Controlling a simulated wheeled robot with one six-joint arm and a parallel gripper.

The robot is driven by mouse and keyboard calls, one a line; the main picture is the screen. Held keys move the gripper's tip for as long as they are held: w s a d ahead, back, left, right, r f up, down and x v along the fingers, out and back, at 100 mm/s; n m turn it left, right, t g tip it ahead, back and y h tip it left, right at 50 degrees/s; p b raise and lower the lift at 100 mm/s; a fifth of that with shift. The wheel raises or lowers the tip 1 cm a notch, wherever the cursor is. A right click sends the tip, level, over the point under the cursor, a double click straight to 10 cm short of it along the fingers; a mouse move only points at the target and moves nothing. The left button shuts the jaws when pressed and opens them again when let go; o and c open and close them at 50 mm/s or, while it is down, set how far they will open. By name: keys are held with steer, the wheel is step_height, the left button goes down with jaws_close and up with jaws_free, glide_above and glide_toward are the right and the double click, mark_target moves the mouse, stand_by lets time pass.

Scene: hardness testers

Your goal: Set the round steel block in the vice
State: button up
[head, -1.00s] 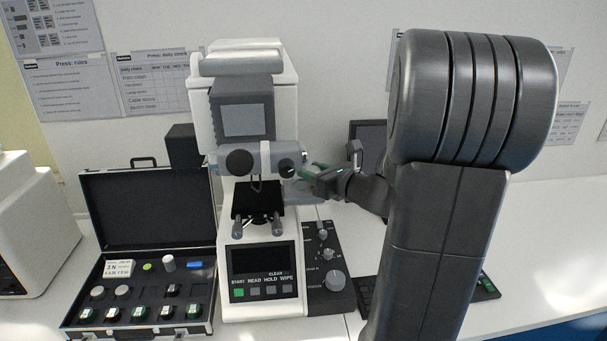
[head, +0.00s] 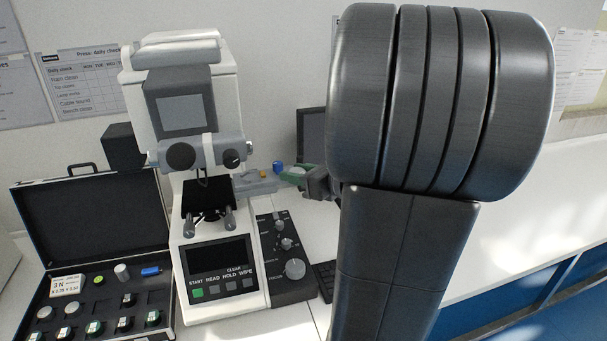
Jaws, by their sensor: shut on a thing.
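The tester's dark stage (head: 208,192) is under the head; I cannot make out a vice for certain. Two round silver pieces, one left (head: 45,312) and one right (head: 72,306), sit in the open case (head: 90,215).
The case stands left of the tester and holds several dark, green-marked blocks, a white cylinder (head: 122,271) and a blue item (head: 150,271). A control box (head: 284,255) with knobs stands right of the tester. A dark monitor (head: 311,135) is behind my gripper. White bench is free at right.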

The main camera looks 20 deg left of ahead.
step_height(320, 180, up, 4)
steer(key=h+p, duration=0.2)
steer(key=p, duration=0.4)
glide_above(253, 178)
steer(key=shift+d+f+g+b, duration=0.15)
steer(key=shift+f+g+b, duration=0.3)
steer(key=shift+f, duration=0.6)
steer(key=f+b, duration=0.4)
steer(key=f, duration=0.1)
steer(key=shift+a+f+b, duration=0.15)
steer(key=shift+a+b, duration=0.2)
steer(key=shift+d, duration=0.1)
steer(key=shift+f+b, duration=0.4)
steer(key=shift+f, duration=0.15)
